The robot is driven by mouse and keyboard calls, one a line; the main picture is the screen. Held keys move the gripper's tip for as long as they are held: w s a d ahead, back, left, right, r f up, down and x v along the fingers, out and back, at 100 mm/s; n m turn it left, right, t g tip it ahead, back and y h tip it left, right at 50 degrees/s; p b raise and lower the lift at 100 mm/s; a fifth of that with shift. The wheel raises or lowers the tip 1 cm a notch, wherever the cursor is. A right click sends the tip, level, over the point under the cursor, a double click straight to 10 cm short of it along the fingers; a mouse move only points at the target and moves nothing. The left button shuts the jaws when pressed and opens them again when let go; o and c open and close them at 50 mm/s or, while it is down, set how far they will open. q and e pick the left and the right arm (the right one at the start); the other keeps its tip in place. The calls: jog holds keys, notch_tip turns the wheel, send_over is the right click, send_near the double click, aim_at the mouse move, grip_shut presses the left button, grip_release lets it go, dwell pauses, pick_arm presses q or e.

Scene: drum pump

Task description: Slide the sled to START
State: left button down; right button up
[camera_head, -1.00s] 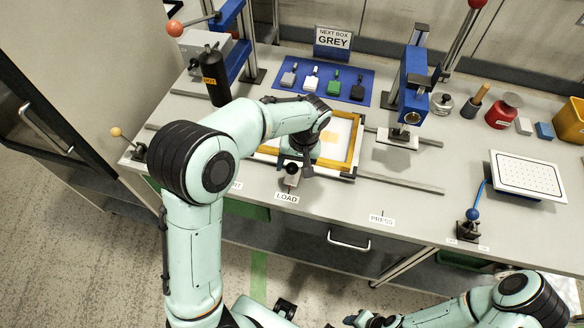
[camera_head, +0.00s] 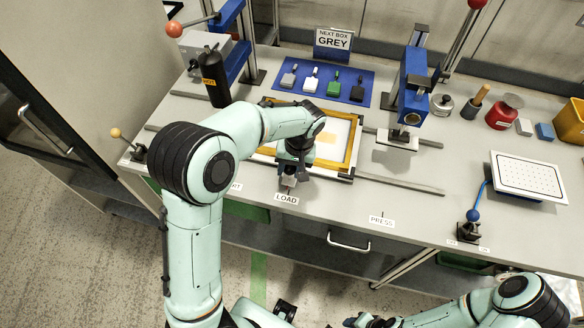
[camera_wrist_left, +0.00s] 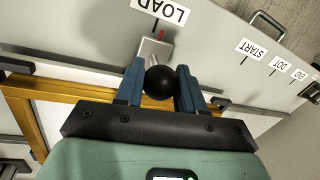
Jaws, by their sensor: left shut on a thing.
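The sled is a yellow-edged frame (camera_head: 350,150) with a white panel, lying on rails across the bench. It stands at the LOAD label (camera_head: 286,198). My left gripper (camera_head: 290,178) points down at the sled's front edge. In the left wrist view its blue fingers (camera_wrist_left: 160,86) are shut on the sled's black ball knob (camera_wrist_left: 160,84), which sits on a grey block beside the LOAD label. The START label (camera_wrist_left: 251,49) shows apart from the knob in the left wrist view; my left arm partly covers it in the head view. My right gripper (camera_head: 362,320) is at the bottom edge, its fingers unclear.
The rail (camera_head: 400,184) runs on to the right past the PRESS label (camera_head: 381,220). A blue press (camera_head: 414,85) stands over the rails at the right. A black HOT cylinder (camera_head: 214,78) stands at the left. A blue mat (camera_head: 325,83) with several small tags lies behind the sled.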

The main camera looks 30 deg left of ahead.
pick_arm(q)
jog(key=s+a, duration=0.1)
jog(key=a, duration=0.4)
jog(key=s+a, duration=0.1)
jog(key=a, duration=0.4)
jog(key=s+a, duration=0.1)
jog(key=a, duration=0.5)
jog(key=shift+s, duration=0.4)
pick_arm(e)
jog(key=shift+s+f, duration=0.15)
jog(key=shift+f, duration=0.1)
pick_arm(q)
jog(key=c, duration=0.7)
grip_release()
jog(key=shift+r, duration=0.1)
jog(key=r, duration=0.4)
jog(key=d+r, duration=0.1)
jog(key=r, duration=0.3)
jog(key=w+d+r+p, duration=0.1)
jog(key=r, duration=0.4)
jog(key=shift+d, duration=0.15)
pick_arm(e)
jog(key=shift+w+r, duration=0.7)
jog(key=shift+r, duration=0.25)
